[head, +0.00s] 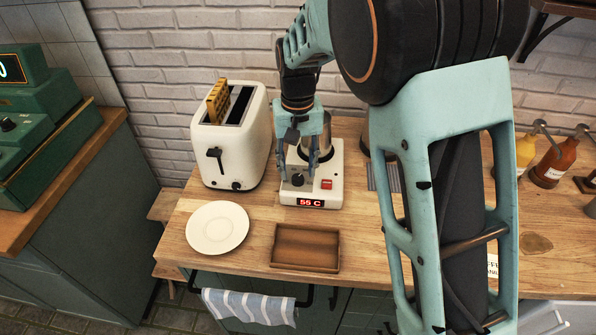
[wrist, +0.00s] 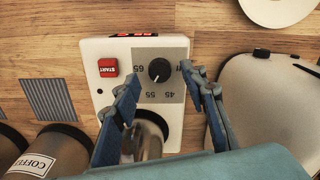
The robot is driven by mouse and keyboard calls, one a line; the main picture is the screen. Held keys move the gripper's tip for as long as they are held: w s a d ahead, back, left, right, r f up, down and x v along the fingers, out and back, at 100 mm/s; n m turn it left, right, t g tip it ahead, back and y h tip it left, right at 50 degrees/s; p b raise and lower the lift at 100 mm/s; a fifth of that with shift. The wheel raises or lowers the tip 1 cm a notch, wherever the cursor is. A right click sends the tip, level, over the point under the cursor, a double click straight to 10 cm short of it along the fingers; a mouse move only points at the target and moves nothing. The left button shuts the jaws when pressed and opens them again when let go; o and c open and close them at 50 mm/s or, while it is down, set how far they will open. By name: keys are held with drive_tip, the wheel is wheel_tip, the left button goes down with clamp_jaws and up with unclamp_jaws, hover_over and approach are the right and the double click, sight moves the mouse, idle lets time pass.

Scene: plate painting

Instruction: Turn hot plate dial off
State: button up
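The white hot plate (head: 300,199) stands on the wooden counter, its red display reading 55 C. Its black dial (head: 297,179) is on the front left of its top, left of a red button. In the wrist view the hot plate (wrist: 112,47) appears upside down, and the dial (wrist: 159,70) sits on a grey panel marked 45, 55 and 65. Its pointer is too small to read surely. My gripper (wrist: 161,76) is open, one finger on each side of the dial, with visible gaps. A metal cup (wrist: 147,135) stands on the hot plate, partly hidden by a finger.
A cream toaster (head: 233,150) with a slice in it stands close left of the hot plate. A white plate (head: 217,228) and an empty wooden tray (head: 306,248) lie in front. Sauce bottles (head: 553,163) stand at the far right. My arm hides part of the counter.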

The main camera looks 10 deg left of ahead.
sight(298, 180)
drive_tip(key=shift+f, duration=1.1)
clamp_jaws()
